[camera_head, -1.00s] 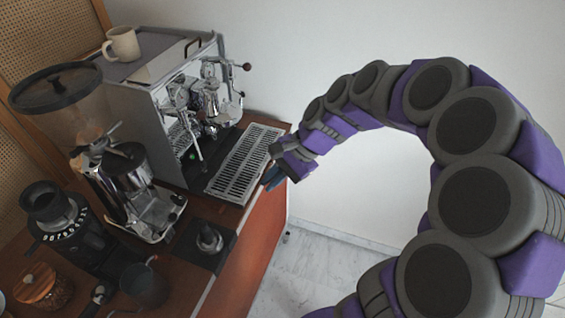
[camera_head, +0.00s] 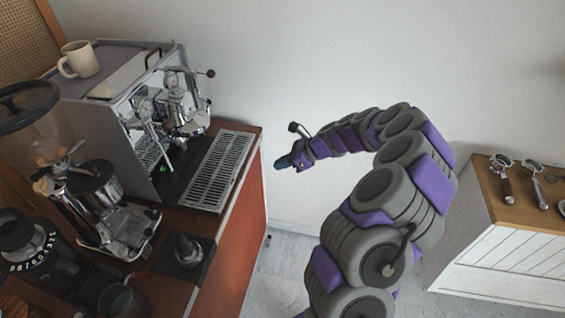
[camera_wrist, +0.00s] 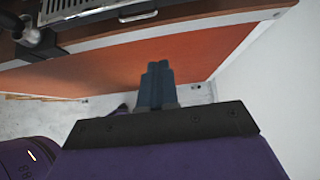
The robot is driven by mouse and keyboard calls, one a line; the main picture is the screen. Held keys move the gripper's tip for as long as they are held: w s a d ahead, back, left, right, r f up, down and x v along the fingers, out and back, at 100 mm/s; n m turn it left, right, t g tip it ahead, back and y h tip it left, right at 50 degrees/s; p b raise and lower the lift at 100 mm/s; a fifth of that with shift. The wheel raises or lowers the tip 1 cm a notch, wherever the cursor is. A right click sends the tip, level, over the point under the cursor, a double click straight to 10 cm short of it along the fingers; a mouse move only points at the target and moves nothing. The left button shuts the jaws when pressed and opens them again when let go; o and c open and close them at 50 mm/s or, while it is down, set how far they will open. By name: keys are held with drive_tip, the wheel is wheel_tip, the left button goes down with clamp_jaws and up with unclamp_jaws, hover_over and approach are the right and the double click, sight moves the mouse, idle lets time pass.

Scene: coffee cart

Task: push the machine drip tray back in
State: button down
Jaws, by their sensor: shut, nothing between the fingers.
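The drip tray (camera_head: 220,168) is a silver slotted grate on the espresso machine (camera_head: 130,110). It juts from the machine's front and reaches close to the counter's right edge. Part of it also shows at the top of the wrist view (camera_wrist: 85,8). My gripper (camera_head: 281,163) is shut and empty. It is to the right of the tray, past the counter edge and apart from it. In the wrist view its fingers (camera_wrist: 157,75) are together in front of the orange counter side.
The wooden counter (camera_head: 252,140) holds a grinder (camera_head: 95,190), a tamper (camera_head: 188,247) and a dark cup (camera_head: 122,300). A cream mug (camera_head: 78,60) stands on the machine. A side cabinet (camera_head: 500,240) with portafilters is at right. Open floor lies between.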

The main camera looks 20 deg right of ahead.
sight(239, 161)
drive_tip(key=w+a+f+b, duration=0.3)
drive_tip(key=w+a, duration=0.2)
drive_tip(key=a, duration=0.2)
drive_tip(key=shift+f, duration=0.3)
drive_tip(key=shift+a, duration=0.15)
drive_tip(key=w+a+p, duration=0.1)
drive_tip(key=a, duration=0.1)
drive_tip(key=w+a+p, duration=0.1)
drive_tip(key=a, duration=0.1)
drive_tip(key=w+a+p, duration=0.1)
drive_tip(key=w+p, duration=0.1)
drive_tip(key=shift+w+a+r, duration=0.1)
drive_tip(key=shift+a, duration=0.3)
drive_tip(key=shift+d, duration=0.1)
